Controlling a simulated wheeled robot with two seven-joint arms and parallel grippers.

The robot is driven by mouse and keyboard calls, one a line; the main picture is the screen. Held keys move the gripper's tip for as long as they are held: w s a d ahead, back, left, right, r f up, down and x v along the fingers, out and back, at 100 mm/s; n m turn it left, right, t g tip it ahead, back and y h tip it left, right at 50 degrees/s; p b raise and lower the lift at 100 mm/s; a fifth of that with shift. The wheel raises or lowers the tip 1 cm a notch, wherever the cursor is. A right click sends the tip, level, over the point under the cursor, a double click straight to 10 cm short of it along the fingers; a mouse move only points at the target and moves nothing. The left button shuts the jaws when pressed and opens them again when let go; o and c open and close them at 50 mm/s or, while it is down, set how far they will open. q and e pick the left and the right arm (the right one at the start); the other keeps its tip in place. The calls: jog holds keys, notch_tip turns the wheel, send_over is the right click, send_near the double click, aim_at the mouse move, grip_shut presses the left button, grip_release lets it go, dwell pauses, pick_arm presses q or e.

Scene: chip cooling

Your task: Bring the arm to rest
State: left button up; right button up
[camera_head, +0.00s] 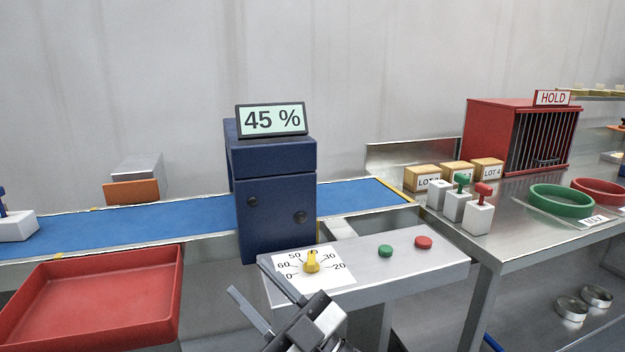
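My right gripper (250,277) reaches up from the bottom middle. Its two fingers are apart with nothing between them. It is at the front left edge of the grey control panel (365,272), in front of the white dial plate. I cannot tell whether a finger touches the panel. The yellow dial knob (311,261) stands just beyond the gripper, clear of the fingers, and points roughly up between the 50 and 30 marks. My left gripper is out of view.
A blue machine (275,205) with a "45 %" display (272,120) stands over the blue conveyor (180,217). A red tray (95,300) lies left. Green (385,251) and red (423,242) buttons sit on the panel. Stamps and lot boxes stand on the right table (530,240).

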jog(key=d+f+m+t+h, duration=0.5)
jog(key=d+f+m+h, duration=0.4)
jog(key=f+m+h, duration=0.15)
jog(key=s+d+f+m+g+h+p, duration=0.1)
jog(key=s+d+f+m+g+h, duration=0.1)
jog(key=s+d+f, duration=0.4)
jog(key=s+d+f+m+g+h, duration=0.3)
jog(key=s+d+f+g+h, duration=0.1)
jog(key=s+f, duration=0.5)
jog(key=shift+d+f+g+h+p, duration=0.45)
jog(key=shift+d+f, duration=0.1)
jog(key=shift+d, duration=0.3)
